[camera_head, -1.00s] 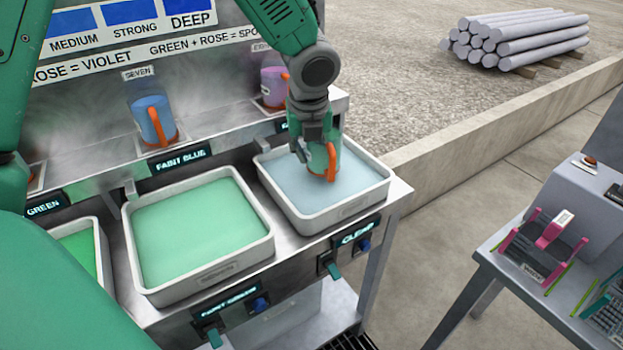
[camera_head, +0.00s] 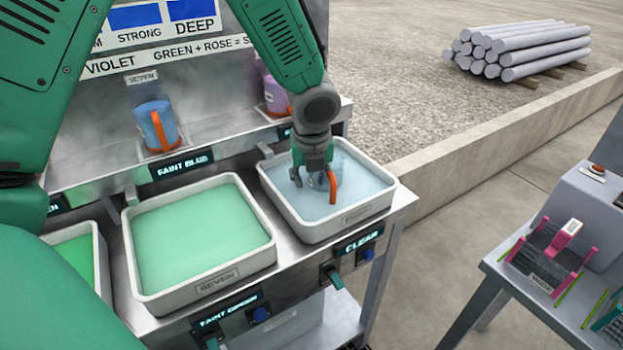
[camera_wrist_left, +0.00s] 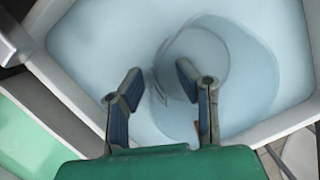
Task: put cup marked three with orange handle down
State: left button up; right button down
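The cup is sunk in the pale blue liquid of the tote labelled CLEAR (camera_head: 290,222). In the head view its orange handle (camera_head: 333,187) shows just right of my left gripper (camera_head: 308,183), which hides most of the body. In the left wrist view the cup's round outline (camera_wrist_left: 240,65) shows faintly through the liquid. My left gripper there (camera_wrist_left: 158,82) has its two fingers apart, with the near cup wall between them and no clear contact. I cannot read the cup's mark. My right gripper is out of view.
A tote of green liquid (camera_head: 127,240) stands left of the clear one. A blue cup with an orange handle (camera_head: 155,122) and a purple cup (camera_head: 275,95) stand on the shelf behind. A side table (camera_head: 520,290) with a pink rack is at right.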

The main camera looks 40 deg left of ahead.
pick_arm(q)
jog(key=shift+r, duration=0.1)
jog(key=p+v, duration=0.3)
jog(key=v, duration=0.9)
